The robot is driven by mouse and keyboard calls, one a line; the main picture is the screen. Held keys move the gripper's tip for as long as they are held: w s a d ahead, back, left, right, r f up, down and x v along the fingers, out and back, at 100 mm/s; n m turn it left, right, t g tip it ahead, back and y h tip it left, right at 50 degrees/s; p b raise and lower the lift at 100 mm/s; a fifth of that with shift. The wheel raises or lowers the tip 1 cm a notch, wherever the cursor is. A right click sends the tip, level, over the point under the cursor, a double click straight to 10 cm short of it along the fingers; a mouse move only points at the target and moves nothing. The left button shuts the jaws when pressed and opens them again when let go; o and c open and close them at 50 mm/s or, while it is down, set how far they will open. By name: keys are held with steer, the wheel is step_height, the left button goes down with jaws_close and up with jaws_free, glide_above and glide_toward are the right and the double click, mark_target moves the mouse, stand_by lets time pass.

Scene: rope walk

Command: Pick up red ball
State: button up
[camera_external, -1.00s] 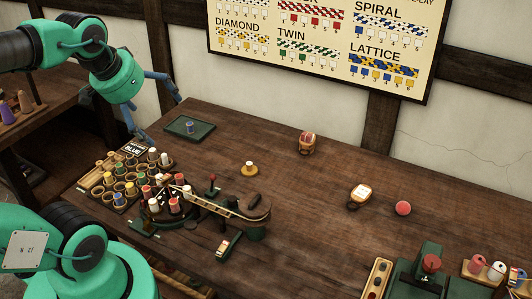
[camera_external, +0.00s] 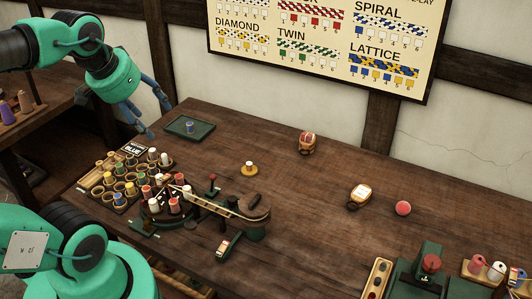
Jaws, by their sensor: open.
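The red ball (camera_external: 403,208) rests on the dark wooden table (camera_external: 320,220), right of the middle, beside a small barrel-like item. My gripper (camera_external: 150,120) is at the upper left, above the far left edge of the table, with its blue fingers spread apart and nothing between them. It is far from the ball, across the table. The ball is in full view.
A small barrel-like item with a pale label (camera_external: 359,196) lies just left of the ball. Another (camera_external: 307,143) stands farther back. A braiding machine (camera_external: 215,203) and a rack of bobbins (camera_external: 118,180) fill the left. A green tray (camera_external: 205,133) lies near my gripper. A green device (camera_external: 430,275) stands front right.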

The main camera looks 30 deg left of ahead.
steer(key=w+d+r+m+p, duration=0.1)
steer(key=w+d, duration=0.2)
steer(key=w, duration=0.4)
steer(key=w+d+r+m+g+h, duration=0.1)
steer(key=w+d+r, duration=0.1)
steer(key=w+d, duration=0.3)
steer(key=w+d+r+m+p, duration=0.1)
steer(key=w+d, duration=0.1)
steer(key=w, duration=0.6)
steer(key=w+d+f+m+p, duration=0.1)
steer(key=w+d+f, duration=0.2)
steer(key=w+d, duration=0.4)
steer(key=w+d+f+m+p, duration=0.1)
steer(key=w+d+f, duration=0.1)
steer(key=w+d, duration=0.5)
steer(key=m+g+h+p, duration=0.1)
steer(key=m+g+p, duration=0.1)
steer(key=m+p, duration=0.15)
glide_above(404, 205)
steer(key=s+a+b, duration=0.1)
steer(key=s+a, duration=0.1)
steer(key=a, duration=0.1)
step_height(404, 205, down, 31)
steer(key=shift+s+d+r, duration=0.15)
steer(key=shift+s+r, duration=0.05)
steer(key=shift+f+m, duration=0.15)
steer(key=shift+m, duration=0.1)
steer(key=shift+x, duration=4.15)
steer(key=shift+s+d, duration=0.1)
steer(key=shift+s, duration=0.05)
